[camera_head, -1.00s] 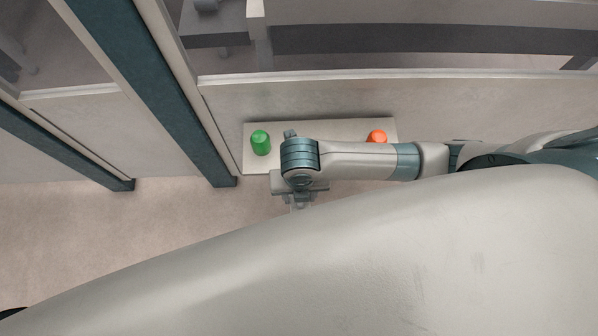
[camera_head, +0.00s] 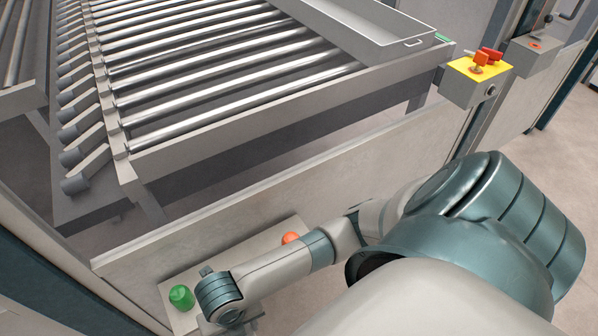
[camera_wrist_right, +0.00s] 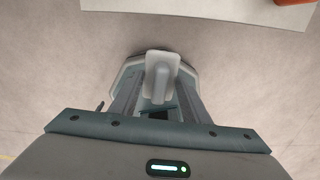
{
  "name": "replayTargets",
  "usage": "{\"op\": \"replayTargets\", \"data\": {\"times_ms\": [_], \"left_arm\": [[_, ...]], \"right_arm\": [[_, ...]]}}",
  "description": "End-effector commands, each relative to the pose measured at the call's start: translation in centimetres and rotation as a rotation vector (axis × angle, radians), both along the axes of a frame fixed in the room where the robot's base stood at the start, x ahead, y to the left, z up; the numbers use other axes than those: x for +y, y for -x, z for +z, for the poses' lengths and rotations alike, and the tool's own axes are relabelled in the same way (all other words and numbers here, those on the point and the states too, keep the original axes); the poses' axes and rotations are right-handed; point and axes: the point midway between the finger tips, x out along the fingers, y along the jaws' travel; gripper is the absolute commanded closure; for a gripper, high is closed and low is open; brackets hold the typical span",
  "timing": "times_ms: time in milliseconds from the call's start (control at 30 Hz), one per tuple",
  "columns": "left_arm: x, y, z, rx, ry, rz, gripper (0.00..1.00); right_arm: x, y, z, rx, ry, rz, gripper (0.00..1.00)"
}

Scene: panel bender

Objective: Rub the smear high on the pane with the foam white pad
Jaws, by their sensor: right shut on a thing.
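My right gripper (camera_wrist_right: 158,98) is shut on a white handle-like block in the right wrist view. I take this block to be part of the foam white pad (camera_wrist_right: 160,64). A wider pale piece shows around and beyond the block, partly hidden by the fingers. In the head view my right arm reaches down to the low shelf, and its gripper is mostly cut off at the bottom edge. I cannot make out a smear or clearly tell the pane in either view. My left gripper is not in view.
A pale shelf (camera_head: 258,249) on the low wall (camera_head: 300,195) carries a green piece (camera_head: 181,297) and an orange piece (camera_head: 290,238). Behind the wall stands a roller conveyor (camera_head: 210,85) with a grey tray (camera_head: 375,25). A yellow control box (camera_head: 478,80) with red knobs is at right.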

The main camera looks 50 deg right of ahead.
Motion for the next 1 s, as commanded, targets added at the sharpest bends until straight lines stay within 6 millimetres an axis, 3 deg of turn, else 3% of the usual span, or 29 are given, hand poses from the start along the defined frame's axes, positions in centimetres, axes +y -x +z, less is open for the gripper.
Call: {"op": "replayTargets", "data": {"times_ms": [467, 1000], "left_arm": [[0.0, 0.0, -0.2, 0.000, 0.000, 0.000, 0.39], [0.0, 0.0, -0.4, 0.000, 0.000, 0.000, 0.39]], "right_arm": [[-3.1, -6.3, 6.1, -0.005, -0.002, -0.732, 0.76], [-6.9, -11.6, 15.7, -0.004, -0.005, -1.688, 0.76]]}}
